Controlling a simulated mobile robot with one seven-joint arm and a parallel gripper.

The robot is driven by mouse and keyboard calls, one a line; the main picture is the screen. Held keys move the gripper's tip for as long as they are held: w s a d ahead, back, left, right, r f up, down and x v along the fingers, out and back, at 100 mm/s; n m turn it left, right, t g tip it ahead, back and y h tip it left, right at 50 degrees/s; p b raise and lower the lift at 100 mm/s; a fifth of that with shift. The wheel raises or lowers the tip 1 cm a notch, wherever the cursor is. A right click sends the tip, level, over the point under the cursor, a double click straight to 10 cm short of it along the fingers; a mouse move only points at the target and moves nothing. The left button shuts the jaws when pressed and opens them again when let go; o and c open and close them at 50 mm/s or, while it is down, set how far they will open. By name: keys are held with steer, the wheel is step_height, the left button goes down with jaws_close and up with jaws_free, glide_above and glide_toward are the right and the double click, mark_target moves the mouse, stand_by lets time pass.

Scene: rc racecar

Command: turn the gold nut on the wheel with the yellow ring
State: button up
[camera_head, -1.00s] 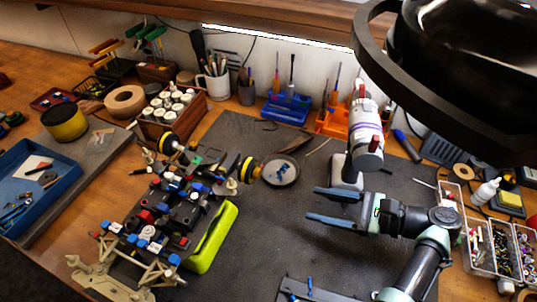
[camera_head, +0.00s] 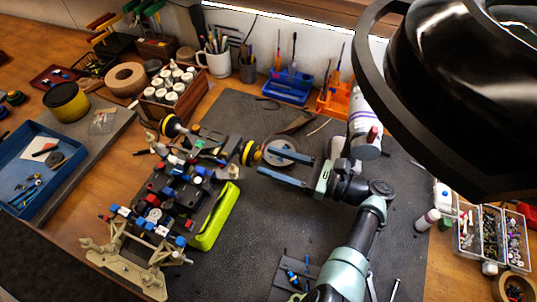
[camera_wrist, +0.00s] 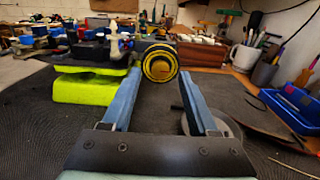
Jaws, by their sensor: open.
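The chassis of the RC car (camera_head: 165,195) stands on a lime green block (camera_head: 215,215) on the dark mat. A black wheel with a yellow ring (camera_head: 249,152) sticks out on its right side; it also shows in the wrist view (camera_wrist: 160,65). A gold-brown round centre, which looks like the gold nut (camera_wrist: 158,70), faces my gripper. A second yellow-ringed wheel (camera_head: 173,126) is at the car's far end. My gripper (camera_head: 262,160) is open and empty, its blue fingers pointing at the near wheel. In the wrist view the wheel appears between and beyond the fingertips (camera_wrist: 158,76).
A round grey dish (camera_head: 281,150) lies by my fingers, partly hidden. A white bottle (camera_head: 364,135) stands behind my gripper. A blue tool holder (camera_head: 288,88) and a wooden rack of jars (camera_head: 172,90) stand at the back. The mat right of the green block is clear.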

steer(key=shift+x, duration=0.8)
jaws_close()
